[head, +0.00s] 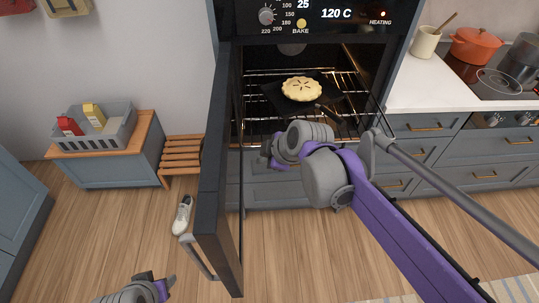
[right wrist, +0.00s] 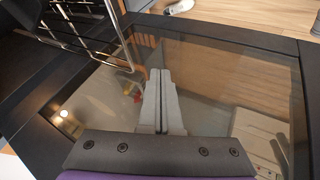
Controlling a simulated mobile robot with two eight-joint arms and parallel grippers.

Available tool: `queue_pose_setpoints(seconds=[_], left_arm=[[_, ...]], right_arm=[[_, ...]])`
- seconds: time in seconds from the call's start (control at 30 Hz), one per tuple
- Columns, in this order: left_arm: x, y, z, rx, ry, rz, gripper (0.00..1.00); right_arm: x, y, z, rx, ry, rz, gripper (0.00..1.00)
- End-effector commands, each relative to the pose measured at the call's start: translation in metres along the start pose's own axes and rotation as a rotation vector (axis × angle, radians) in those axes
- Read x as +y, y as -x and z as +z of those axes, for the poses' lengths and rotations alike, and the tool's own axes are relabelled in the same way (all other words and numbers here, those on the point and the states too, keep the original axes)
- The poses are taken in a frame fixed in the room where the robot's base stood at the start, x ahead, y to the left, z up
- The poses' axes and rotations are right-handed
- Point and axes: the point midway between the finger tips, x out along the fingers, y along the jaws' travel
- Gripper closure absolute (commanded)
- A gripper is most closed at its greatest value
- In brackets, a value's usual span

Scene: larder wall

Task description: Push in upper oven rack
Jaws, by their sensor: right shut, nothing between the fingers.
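The oven stands open, and its dark-framed door (head: 214,190) is swung out to the left. The upper oven rack (head: 345,94) is a wire rack that appears to reach forward out of the cavity. Its bars also show at the upper left of the right wrist view (right wrist: 85,42). A pie (head: 301,89) sits on a dark tray (head: 275,98) on the rack. My right gripper (head: 268,155) is in front of the rack, between it and the door. Its fingers (right wrist: 160,75) are shut and empty, over the door glass (right wrist: 215,75). My left gripper (head: 158,284) is low at the bottom left, only partly seen.
The oven panel (head: 330,14) reads 120 C and HEATING. A counter (head: 430,92) with an orange pot (head: 475,46) and a utensil crock (head: 424,42) is at right. A grey crate (head: 105,128), a slatted wooden bench (head: 182,155) and a white shoe (head: 182,215) are left of the door.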

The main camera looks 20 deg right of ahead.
Motion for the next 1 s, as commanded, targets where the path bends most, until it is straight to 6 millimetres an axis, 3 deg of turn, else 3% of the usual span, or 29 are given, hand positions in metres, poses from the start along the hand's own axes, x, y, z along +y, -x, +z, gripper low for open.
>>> queue_pose_setpoints(seconds=[0.17,0.43,1.0], left_arm=[[0.000,-0.004,0.003,-0.002,0.000,0.000,0.49],[0.000,-0.001,0.000,0.000,0.000,0.000,0.49],[0.000,0.000,0.000,0.000,0.000,0.000,0.49]], right_arm=[[0.002,-0.037,0.000,0.000,0.000,0.000,1.00],[0.032,-0.048,0.000,-0.001,-0.001,0.001,1.00],[0.039,-0.052,0.000,0.000,-0.001,0.000,1.00]])
